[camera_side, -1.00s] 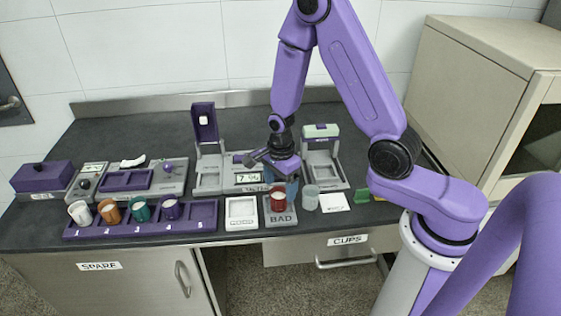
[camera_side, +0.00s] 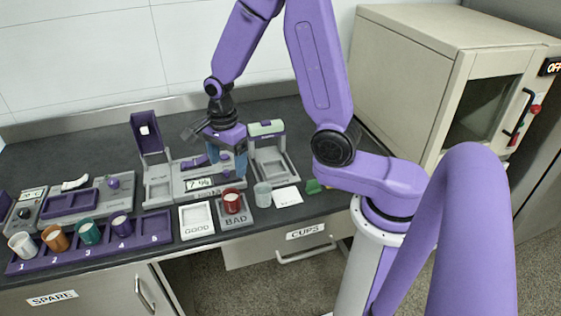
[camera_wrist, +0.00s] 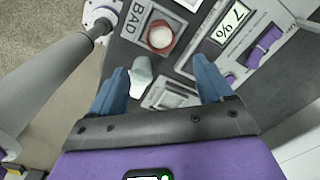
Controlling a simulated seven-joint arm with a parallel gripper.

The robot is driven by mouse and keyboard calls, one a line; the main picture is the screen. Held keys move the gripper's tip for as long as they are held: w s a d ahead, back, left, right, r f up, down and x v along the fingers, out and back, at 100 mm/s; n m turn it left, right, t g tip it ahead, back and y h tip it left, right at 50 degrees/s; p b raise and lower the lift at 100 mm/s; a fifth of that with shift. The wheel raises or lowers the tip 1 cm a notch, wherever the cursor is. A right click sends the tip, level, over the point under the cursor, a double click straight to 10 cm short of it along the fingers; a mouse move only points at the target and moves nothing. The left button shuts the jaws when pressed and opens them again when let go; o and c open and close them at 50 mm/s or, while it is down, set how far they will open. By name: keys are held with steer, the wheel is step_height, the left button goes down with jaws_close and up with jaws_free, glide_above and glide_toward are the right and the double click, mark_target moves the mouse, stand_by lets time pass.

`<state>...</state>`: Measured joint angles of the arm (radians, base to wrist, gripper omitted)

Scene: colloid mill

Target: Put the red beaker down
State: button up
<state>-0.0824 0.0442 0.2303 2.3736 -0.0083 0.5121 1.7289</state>
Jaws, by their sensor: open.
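The red beaker (camera_side: 231,203) stands upright on the grey BAD pad (camera_side: 237,221), with pale contents inside. In the wrist view the red beaker (camera_wrist: 161,38) is seen from above near the top, on the pad with the BAD label (camera_wrist: 133,15). My gripper (camera_side: 228,167) is open and empty, above the beaker and apart from it. Its two blue fingers show spread apart in the wrist view (camera_wrist: 160,80), with nothing held between them.
A pale clear beaker (camera_side: 262,195) stands close right of the BAD pad. The white GOOD pad (camera_side: 196,221) lies to its left. A purple numbered rack (camera_side: 155,224) holds several cups. Devices, including a 7 % display (camera_side: 199,183), stand behind.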

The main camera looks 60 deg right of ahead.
steer(key=s+a+r+n, duration=0.1)
steer(key=s+r+n, duration=0.3)
steer(key=s+n, duration=0.7)
steer(key=s+a+r+n, duration=0.2)
steer(key=s+r+n, duration=0.3)
steer(key=s+n, duration=0.6)
steer(key=n, duration=0.9)
steer(key=shift+s+a+n, duration=0.15)
steer(key=shift+s+n, duration=0.25)
